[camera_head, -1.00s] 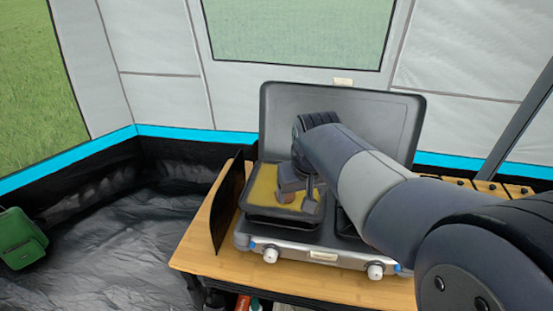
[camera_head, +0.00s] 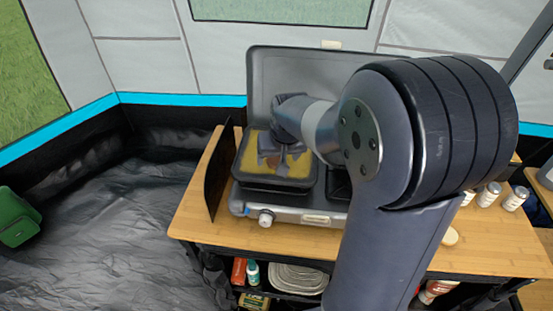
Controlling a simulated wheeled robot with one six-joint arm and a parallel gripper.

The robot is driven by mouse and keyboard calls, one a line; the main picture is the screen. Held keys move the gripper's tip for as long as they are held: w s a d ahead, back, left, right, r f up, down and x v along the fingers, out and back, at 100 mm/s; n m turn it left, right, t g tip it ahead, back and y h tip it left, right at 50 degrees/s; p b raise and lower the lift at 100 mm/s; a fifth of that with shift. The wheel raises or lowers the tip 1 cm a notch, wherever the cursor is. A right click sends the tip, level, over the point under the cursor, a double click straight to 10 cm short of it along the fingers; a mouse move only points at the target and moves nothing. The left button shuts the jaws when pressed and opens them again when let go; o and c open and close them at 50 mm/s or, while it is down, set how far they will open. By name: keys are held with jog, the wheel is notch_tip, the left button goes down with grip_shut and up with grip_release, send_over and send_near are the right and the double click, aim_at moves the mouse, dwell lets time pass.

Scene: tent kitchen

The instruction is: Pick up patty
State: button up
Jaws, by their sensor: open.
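The patty (camera_head: 273,162) is a small brown shape, mostly hidden by my gripper. It lies in a dark square pan (camera_head: 272,184) whose inside shows yellow. The pan sits on the left side of a grey camp stove (camera_head: 285,206) with its lid up. My gripper (camera_head: 274,152) is open and points down over the pan, close around or just above the patty. Whether the fingers touch the patty cannot be seen.
The stove's raised lid (camera_head: 262,75) stands behind my gripper. A dark upright panel (camera_head: 217,170) is left of the stove on the wooden table (camera_head: 205,233). Several small jars (camera_head: 489,194) and a pale round item (camera_head: 450,237) are at right.

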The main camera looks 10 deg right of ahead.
jog(key=shift+w+f, duration=0.25)
jog(key=shift+f, duration=0.3)
jog(key=shift+c, duration=0.3)
jog(key=c, duration=1.1)
